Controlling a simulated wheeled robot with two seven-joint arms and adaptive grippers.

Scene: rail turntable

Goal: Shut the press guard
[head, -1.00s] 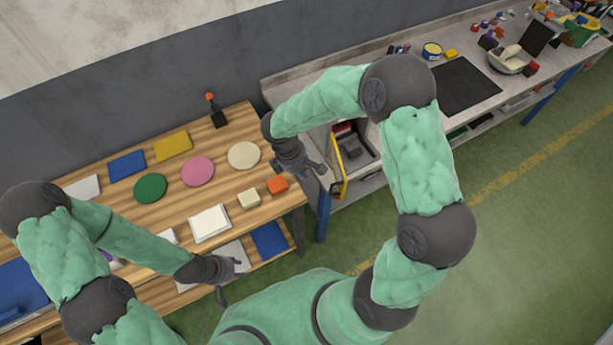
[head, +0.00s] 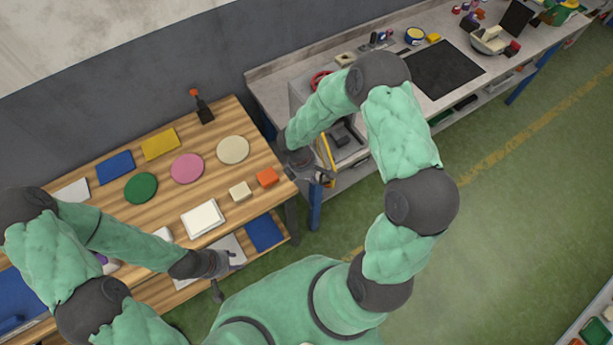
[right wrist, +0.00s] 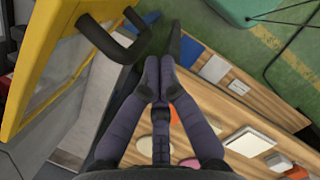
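The press (head: 355,158) is a grey box at the left end of the grey bench, partly hidden by my right arm. Its guard (head: 327,153) is a yellow-framed panel standing open at the press's left side, with part of the inside visible. In the right wrist view the guard (right wrist: 22,72) fills the upper left, with a black bar handle (right wrist: 128,40). My right gripper (head: 322,180) is beside the guard. In the wrist view its fingers (right wrist: 160,70) are together, empty, below and right of the handle, not around it. My left gripper (head: 230,275) is open and empty by the wooden table's front edge.
The wooden table (head: 165,210) on the left carries coloured discs, plates and blocks, and an orange-topped lever (head: 203,108) at its back. A red wheel (head: 319,80) shows behind my right arm.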

